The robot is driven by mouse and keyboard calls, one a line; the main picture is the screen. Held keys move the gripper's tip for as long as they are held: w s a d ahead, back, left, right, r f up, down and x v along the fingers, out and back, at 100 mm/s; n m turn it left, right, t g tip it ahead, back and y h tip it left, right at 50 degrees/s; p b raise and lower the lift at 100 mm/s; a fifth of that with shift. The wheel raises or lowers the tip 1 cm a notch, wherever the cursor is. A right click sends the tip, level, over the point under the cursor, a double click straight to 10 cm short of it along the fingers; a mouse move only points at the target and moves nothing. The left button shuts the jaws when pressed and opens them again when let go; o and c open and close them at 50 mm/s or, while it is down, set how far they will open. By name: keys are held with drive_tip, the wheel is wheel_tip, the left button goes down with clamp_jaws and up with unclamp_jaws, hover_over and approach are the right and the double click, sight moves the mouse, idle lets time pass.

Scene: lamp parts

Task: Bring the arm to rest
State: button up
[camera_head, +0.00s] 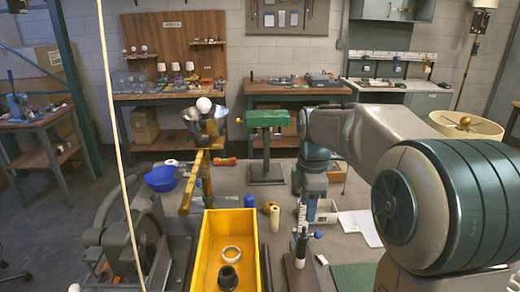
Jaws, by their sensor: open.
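My arm reaches in from the right foreground and bends down over the middle of the workbench (235,178). My gripper (309,212) is at its lower end, open and pointing down, small in this view. I see nothing held between its fingers. A brass lamp-like assembly (199,165) stands to its left, with a white bulb (204,104) and shiny reflector pieces at its top. A cream lampshade (466,127) with a brass knob shows at the right, partly behind my arm.
A yellow bin (207,235) holding a ring and a dark part is at front centre. A green-topped stand (267,119) rises left of my arm. A grinder-like machine (130,235), blue bowl (161,178), upright tool (301,245) and white sheet (360,227) lie around.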

drive_tip(key=s+f+m+t, duration=0.1)
drive_tip(key=s+f+m, duration=0.1)
drive_tip(key=s+m, duration=0.7)
drive_tip(key=s+f+m+t, duration=0.2)
drive_tip(key=s+f+m, duration=0.1)
drive_tip(key=s+m, duration=0.6)
drive_tip(key=shift+s, duration=1.35)
drive_tip(key=shift+f, duration=0.1)
